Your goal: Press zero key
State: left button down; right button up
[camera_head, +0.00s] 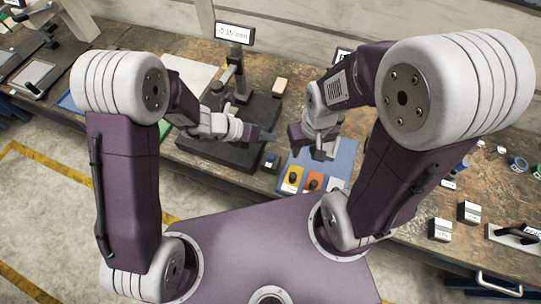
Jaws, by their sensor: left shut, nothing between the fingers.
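A display (234,33) reading about -0.15 mm stands on a post above a dark instrument base (205,149) at the back middle. A small dark block with a pale blue face (271,162) sits by the base's front right corner; I cannot tell whether it is the zero key. My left gripper (268,136) is shut and empty, pointing right, above and behind that block in the picture. My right gripper (320,152) points down over the blue mat (344,157); its fingertips are too small to read.
Yellow (291,182), orange (313,184) and white blocks with dark knobs stand at the mat's front. A wooden block (280,86) lies behind. Labelled boxes (441,230) and tape rolls (517,164) are on the right of the bench. My arms hide parts of the bench.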

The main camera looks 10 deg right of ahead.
aim_at(268, 157)
pick_arm(q)
jog(key=shift+a, duration=0.15)
jog(key=shift+s+f, duration=0.1)
notch_tip(268, 157, down, 9)
jog(key=b, duration=0.8)
jog(key=shift+r, duration=0.2)
dwell(1.5)
jog(key=shift+f+b, duration=0.4)
